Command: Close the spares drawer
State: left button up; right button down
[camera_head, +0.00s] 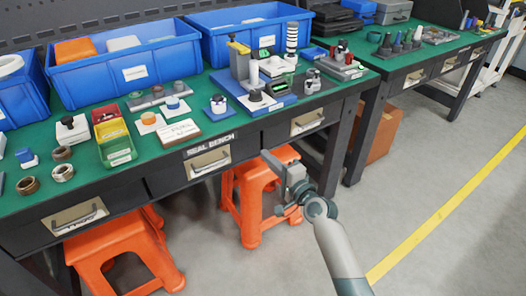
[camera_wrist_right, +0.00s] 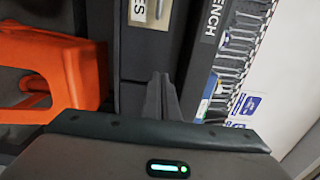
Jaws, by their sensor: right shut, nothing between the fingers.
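The bench marked SEAL BENCH (camera_head: 208,146) has three drawer fronts with pale handles: left (camera_head: 80,217), middle (camera_head: 209,161) and right (camera_head: 307,123). No drawer label is readable in the head view. In the right wrist view, a dark drawer front (camera_wrist_right: 147,50) carries a partly cropped label (camera_wrist_right: 138,12) ending in "ES", below the bench sign. I cannot tell how far that drawer stands out. My right gripper (camera_head: 270,160) is shut and empty, in front of the bench between the middle and right drawers. Its fingers (camera_wrist_right: 160,80) also show in the wrist view. My left gripper is not in view.
Orange stools (camera_head: 120,250) stand under and before the bench; another stool (camera_head: 250,205) is just behind my right gripper. Blue bins (camera_head: 130,75) and seal-testing parts cover the green top. A second bench (camera_head: 430,50) stands at right. Floor at right is clear.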

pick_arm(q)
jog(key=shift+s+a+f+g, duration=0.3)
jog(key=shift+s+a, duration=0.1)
pick_arm(e)
jog(key=v, duration=0.5)
jog(key=shift+s+d, duration=0.1)
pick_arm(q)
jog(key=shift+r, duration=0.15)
